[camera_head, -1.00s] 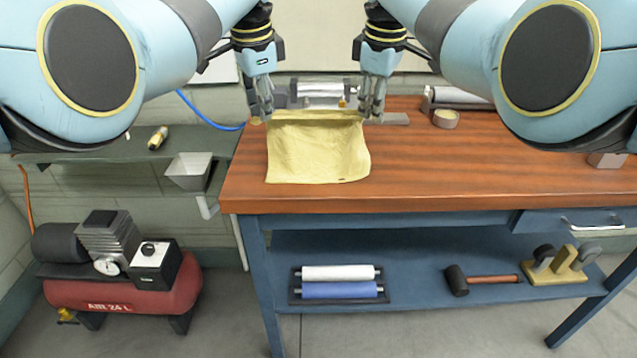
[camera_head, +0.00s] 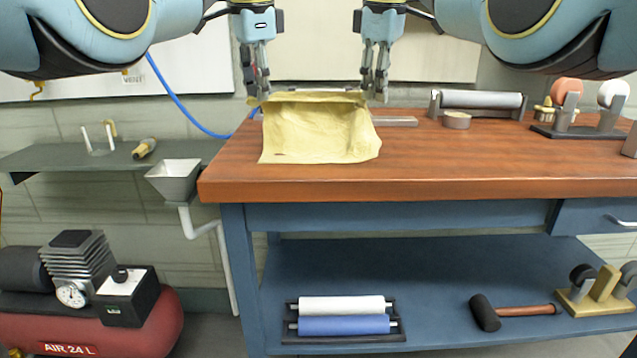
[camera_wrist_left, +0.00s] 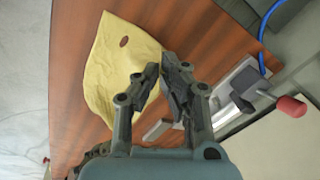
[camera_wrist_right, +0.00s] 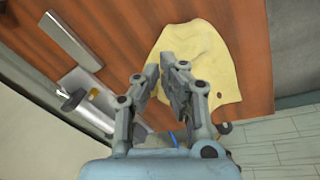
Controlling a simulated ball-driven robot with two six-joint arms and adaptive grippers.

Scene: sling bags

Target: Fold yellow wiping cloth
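The yellow wiping cloth (camera_head: 322,135) lies on the left part of the wooden bench top, with a small dark mark near its front left corner. Its far edge is lifted a little and runs nearly straight between my two grippers. My left gripper (camera_head: 260,97) has its fingers closed on the far left corner. My right gripper (camera_head: 375,95) has its fingers closed on the far right corner. The cloth also shows at the fingers in the left wrist view (camera_wrist_left: 105,70) and in the right wrist view (camera_wrist_right: 205,65). The exact pinch points are partly hidden.
The bench top (camera_head: 480,160) is clear right of the cloth. A metal bar (camera_head: 396,121), a tape roll (camera_head: 457,120) and a roller (camera_head: 480,102) sit toward the back. A grey funnel (camera_head: 174,178) is left of the bench.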

